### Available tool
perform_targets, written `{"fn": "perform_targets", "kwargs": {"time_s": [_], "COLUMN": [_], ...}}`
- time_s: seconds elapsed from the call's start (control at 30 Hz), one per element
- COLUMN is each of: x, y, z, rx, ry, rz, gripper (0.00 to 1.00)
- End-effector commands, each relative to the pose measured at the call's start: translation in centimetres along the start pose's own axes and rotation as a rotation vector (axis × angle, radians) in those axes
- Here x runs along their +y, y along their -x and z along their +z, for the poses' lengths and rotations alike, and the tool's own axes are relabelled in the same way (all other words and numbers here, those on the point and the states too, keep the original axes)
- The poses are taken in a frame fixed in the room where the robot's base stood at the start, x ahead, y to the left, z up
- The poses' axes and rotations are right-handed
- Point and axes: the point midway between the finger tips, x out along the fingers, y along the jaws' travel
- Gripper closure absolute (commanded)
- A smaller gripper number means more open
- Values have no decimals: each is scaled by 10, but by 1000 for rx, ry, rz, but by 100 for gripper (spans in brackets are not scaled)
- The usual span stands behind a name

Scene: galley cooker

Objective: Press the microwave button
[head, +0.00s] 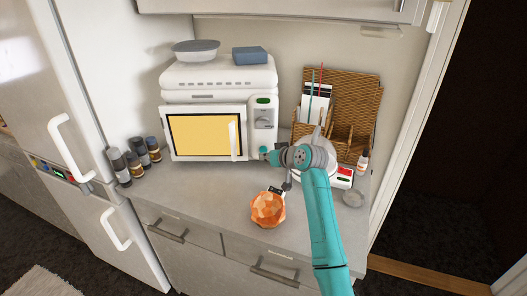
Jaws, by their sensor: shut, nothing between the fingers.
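The white microwave (205,107) stands against the back wall of the counter, with its door closed and a plain yellow window. Its control panel (264,128) is on the right, with a green display and a knob. My wrist covers the panel's lower end, so I cannot make out the button clearly. My teal arm reaches up from the lower right. My gripper (278,188) seems to be the small dark part below the wrist, in front of the panel's lower right and above an orange faceted object. It is shut and empty; contact with the microwave is not visible.
The orange faceted object (267,210) sits near the counter's front edge. A wicker organiser (357,100) and a white scale-like device (341,178) stand right of the microwave. Several dark-capped jars (120,168) stand to its left. A grey bowl (196,50) and blue box (250,56) are on top.

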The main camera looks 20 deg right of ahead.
Motion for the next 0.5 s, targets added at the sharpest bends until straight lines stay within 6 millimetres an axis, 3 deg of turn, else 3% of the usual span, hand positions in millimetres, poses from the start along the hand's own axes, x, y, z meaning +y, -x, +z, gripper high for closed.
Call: {"fn": "perform_targets", "kwargs": {"time_s": [0.5], "x": [-17], "y": [24], "z": [18], "rx": [1], "ry": [1], "rz": [1], "gripper": [100]}}
